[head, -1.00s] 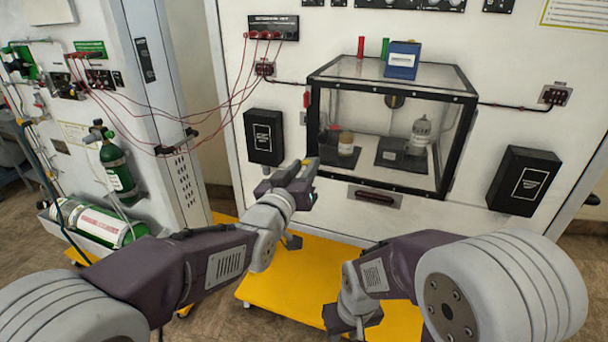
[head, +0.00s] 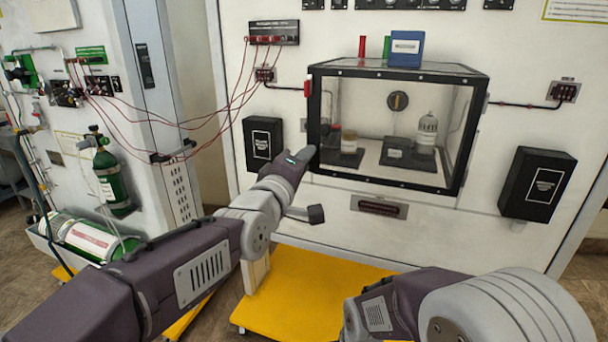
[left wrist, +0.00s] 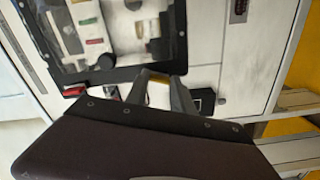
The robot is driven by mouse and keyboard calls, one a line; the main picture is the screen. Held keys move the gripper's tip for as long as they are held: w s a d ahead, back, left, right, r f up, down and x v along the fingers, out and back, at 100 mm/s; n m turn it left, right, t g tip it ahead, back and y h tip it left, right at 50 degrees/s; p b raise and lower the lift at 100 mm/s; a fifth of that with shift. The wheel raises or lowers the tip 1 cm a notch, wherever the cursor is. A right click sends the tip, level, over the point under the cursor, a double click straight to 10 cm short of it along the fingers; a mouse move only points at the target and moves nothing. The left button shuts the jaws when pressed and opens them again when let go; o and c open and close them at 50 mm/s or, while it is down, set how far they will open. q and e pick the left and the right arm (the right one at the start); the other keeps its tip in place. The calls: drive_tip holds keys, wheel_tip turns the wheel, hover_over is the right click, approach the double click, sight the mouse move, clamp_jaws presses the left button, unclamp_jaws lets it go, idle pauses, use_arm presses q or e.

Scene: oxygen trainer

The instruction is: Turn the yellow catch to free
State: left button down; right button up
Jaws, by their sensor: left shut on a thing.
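My left gripper (head: 303,156) is at the front left edge of the clear chamber (head: 392,69), just outside its black frame. In the left wrist view, the two fingers (left wrist: 160,92) are closed on the yellow catch (left wrist: 158,94), of which a small part shows between them. In the head view the catch is hidden by the gripper, so its angle cannot be told. My right forearm is at the bottom of the head view; its gripper is out of sight.
Inside the chamber are a clear bottle (head: 427,130), a jar (head: 349,141) and a round black disc with a yellow bar (head: 398,101). A blue box (head: 405,49) stands on top. Black boxes (head: 263,143) and (head: 538,184) flank it on the wall. A yellow platform (head: 310,290) lies below.

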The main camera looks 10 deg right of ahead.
use_arm(q)
drive_tip(key=shift+f+n+b, duration=0.1)
drive_tip(key=shift+n+b, duration=1.5)
drive_tip(key=shift+n, duration=0.5)
drive_tip(key=c, duration=1.1)
unclamp_jaws()
drive_tip(key=shift+a, duration=0.1)
drive_tip(key=v, duration=0.9)
drive_tip(key=shift+b, duration=0.3)
